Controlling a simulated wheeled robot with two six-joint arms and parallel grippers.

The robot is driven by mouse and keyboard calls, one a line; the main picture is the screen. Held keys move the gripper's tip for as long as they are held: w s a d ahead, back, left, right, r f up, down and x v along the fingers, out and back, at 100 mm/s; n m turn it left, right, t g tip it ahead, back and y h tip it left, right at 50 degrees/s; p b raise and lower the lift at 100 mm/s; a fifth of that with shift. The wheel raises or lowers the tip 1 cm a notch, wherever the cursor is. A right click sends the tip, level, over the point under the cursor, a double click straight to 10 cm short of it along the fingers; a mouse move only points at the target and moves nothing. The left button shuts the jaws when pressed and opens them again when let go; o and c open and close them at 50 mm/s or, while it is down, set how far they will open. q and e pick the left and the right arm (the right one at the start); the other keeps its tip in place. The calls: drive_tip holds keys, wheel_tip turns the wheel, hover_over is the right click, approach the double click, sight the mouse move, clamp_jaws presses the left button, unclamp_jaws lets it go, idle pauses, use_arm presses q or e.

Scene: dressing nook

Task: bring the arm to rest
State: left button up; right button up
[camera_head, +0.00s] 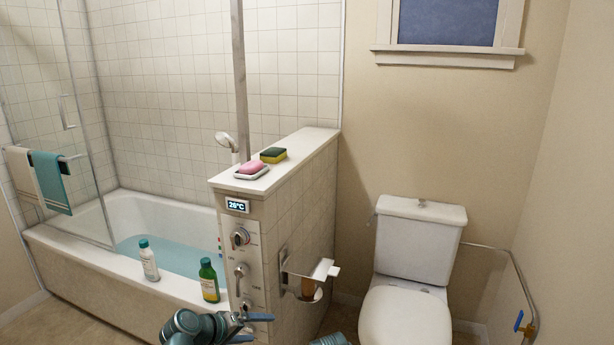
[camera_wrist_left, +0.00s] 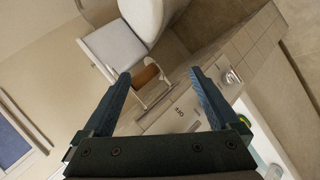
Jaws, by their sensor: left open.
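My left gripper (camera_head: 250,328) is low in the head view, in front of the tiled half wall's control panel (camera_head: 243,262). In the left wrist view its two blue fingers (camera_wrist_left: 160,73) stand wide apart with nothing between them. They are tilted relative to the room in that view. The left arm comes in from the bottom edge of the head view. A small teal part of mine shows at the bottom edge, right of the left gripper. My right gripper does not show.
The half wall (camera_head: 302,160) carries a pink soap (camera_head: 251,167) and a sponge (camera_head: 273,154). A white bottle (camera_head: 148,260) and a green bottle (camera_head: 208,281) stand on the bathtub (camera_head: 80,249) rim. A paper holder (camera_head: 310,275) juts toward the toilet (camera_head: 405,310).

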use_arm(q)
drive_tip(key=s+a+f+m+g+y, duration=0.2)
drive_tip(key=s+f+m+g+y, duration=0.3)
drive_tip(key=s+f+g+y, duration=0.5)
drive_tip(key=s+d+r+m+t+h, duration=0.15)
drive_tip(key=s+d+m, duration=0.25)
drive_tip(key=s+d, duration=0.5)
wheel_tip(320, 180, up, 15)
drive_tip(key=w+d+p, duration=0.1)
drive_tip(key=p, duration=1.4)
drive_tip(key=shift+w+t, duration=0.2)
drive_tip(key=shift+t, duration=0.15)
drive_tip(key=shift+f, duration=0.1)
